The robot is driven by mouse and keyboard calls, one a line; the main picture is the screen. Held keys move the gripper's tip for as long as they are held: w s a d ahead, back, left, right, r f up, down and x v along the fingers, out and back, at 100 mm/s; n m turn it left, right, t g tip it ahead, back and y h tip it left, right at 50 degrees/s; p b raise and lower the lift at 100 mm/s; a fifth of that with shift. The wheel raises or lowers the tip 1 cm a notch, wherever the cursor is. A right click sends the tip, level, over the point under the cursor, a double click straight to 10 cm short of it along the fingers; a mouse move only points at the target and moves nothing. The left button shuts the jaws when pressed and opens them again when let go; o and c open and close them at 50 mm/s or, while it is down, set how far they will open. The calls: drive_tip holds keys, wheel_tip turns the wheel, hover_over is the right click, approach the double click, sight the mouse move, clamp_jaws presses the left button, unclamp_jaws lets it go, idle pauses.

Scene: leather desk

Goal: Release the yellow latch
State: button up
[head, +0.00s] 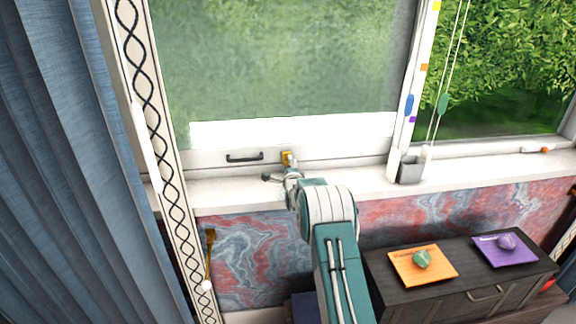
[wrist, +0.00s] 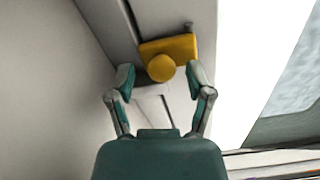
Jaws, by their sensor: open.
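The yellow latch (head: 287,157) sits on the bottom rail of the window's left pane, just right of a dark handle (head: 244,157). In the wrist view the latch (wrist: 177,48) shows as a yellow plate with a round yellow knob (wrist: 161,68) at its lower left. My gripper (wrist: 160,78) is open, with one finger on each side of the knob. The knob lies between the fingertips, and I cannot tell whether either finger touches it. In the head view my gripper (head: 287,174) is right at the latch and partly hidden by my own arm.
A white sill (head: 350,178) runs below the window, with a small grey cup (head: 410,169) to the right. A dark cabinet (head: 450,277) at lower right holds an orange mat (head: 405,267) and a purple mat (head: 492,256) with stones. Blue curtains (head: 50,150) hang at the left.

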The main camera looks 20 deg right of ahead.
drive_tip(key=shift+w+d, duration=0.15)
drive_tip(key=shift+w, duration=0.3)
clamp_jaws()
drive_tip(key=shift+s, duration=0.1)
idle(0.3)
